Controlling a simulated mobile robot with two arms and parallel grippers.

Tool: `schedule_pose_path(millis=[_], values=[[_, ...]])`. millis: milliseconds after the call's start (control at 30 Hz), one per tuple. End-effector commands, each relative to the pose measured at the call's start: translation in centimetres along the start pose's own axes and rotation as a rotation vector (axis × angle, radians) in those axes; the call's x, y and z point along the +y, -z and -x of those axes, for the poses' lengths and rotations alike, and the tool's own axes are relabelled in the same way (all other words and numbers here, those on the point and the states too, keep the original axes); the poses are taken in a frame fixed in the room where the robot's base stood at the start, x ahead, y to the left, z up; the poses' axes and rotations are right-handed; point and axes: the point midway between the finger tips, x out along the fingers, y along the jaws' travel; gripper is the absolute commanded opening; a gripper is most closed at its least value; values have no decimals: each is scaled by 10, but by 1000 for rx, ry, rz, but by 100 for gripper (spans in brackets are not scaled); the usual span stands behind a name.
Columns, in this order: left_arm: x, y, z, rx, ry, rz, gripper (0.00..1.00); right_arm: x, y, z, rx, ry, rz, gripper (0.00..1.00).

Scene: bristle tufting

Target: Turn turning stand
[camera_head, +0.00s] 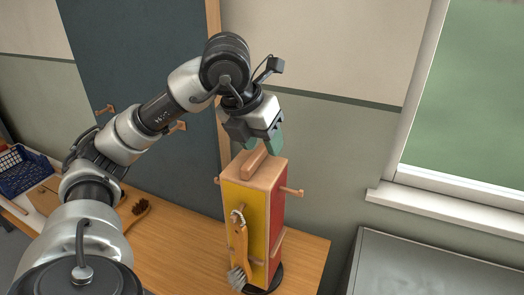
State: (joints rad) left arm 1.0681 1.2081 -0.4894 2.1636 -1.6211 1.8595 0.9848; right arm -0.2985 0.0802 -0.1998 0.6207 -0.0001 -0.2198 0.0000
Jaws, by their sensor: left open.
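The turning stand (269,188) is an upright wooden block on a dark round base, near the right end of the wooden table. It shows a yellow face and a red face, with wooden pegs sticking out and a raised wooden handle (254,162) on top. A wooden brush (242,245) hangs on the yellow face, bristles down. My left gripper (264,143) is open and points down just above the handle. I cannot tell whether its greenish fingertips touch the handle. My right gripper is not in view.
The wooden table (185,240) runs along the wall. A brown bristle tuft (141,207) lies on a small board, and a blue basket (24,170) stands at the far left. A grey metal surface (440,265) is at the right, below a window sill (450,207).

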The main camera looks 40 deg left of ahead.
Motion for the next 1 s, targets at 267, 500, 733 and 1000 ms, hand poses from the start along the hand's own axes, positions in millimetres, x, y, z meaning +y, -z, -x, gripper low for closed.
schedule_pose_path(millis=[267,500,733,1000], values=[[39,-1,20,-44,-196,101,49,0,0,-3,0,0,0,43],[46,-2,-15,-37,-197,100,49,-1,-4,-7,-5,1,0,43],[54,-4,-56,-38,-194,97,49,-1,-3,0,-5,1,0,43],[58,-5,-78,-44,-191,97,49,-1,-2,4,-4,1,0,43]])
